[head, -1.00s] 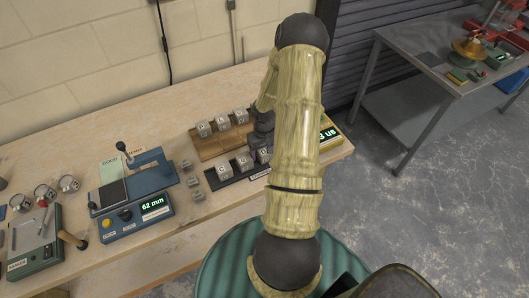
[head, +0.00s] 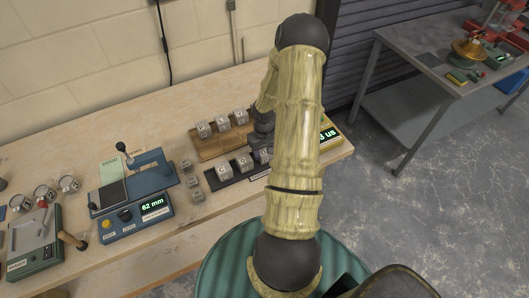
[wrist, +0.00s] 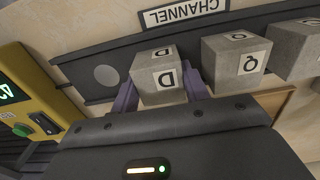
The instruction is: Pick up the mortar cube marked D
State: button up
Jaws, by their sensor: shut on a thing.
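The mortar cube marked D (wrist: 158,78) is a grey block with D labels on its top and front faces. In the wrist view it sits between the two purple fingers of my gripper (wrist: 160,92), which are shut on its sides. The cube is over the dark channel rail (wrist: 85,72); I cannot tell whether its underside touches the rail.
A cube marked Q (wrist: 236,60) stands close to the right of D, with another cube (wrist: 298,50) beyond it. A yellow meter (wrist: 32,105) is to the left. In the head view, a wooden tray (head: 212,151) of cubes lies behind the dark rail.

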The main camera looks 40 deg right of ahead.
aim_at(264, 150)
notch_tip(264, 150, up, 10)
jog(key=shift+r+b, duration=0.1)
jog(key=shift+b, duration=0.45)
jog(key=shift+w, duration=0.1)
dwell(0.3)
